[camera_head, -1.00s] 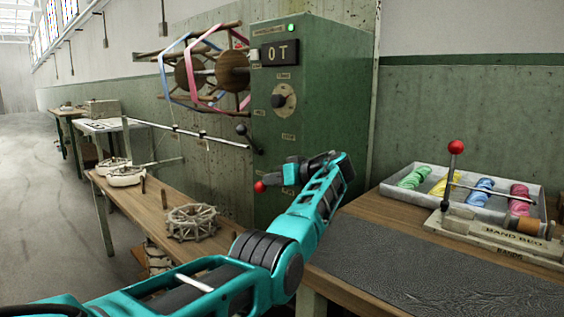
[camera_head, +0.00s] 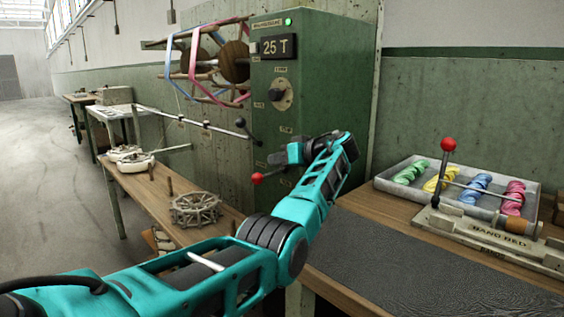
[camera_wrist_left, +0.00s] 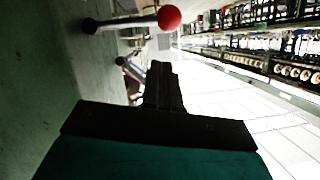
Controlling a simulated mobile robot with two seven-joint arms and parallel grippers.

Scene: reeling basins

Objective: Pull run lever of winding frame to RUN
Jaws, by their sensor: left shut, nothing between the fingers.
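The green winding frame (camera_head: 330,80) has a lit green lamp, a counter reading 25 T (camera_head: 278,46), a dial (camera_head: 279,94) and a wooden reel (camera_head: 235,62) with pink and blue bands. The red-balled run lever (camera_head: 257,178) sticks out low on its front; its shaft is partly hidden behind my arm. My left gripper (camera_head: 277,157) is just above the red ball in the head view, shut and empty. In the left wrist view, the red ball (camera_wrist_left: 169,17) and its shaft show beyond the shut fingertips (camera_wrist_left: 161,66), apart from them in the picture. My right gripper is out of view.
A low bench with a spoked wooden reel (camera_head: 195,208) stands left. A black-knobbed rod (camera_head: 240,122) juts near the frame. The dark mat (camera_head: 400,262) is clear.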

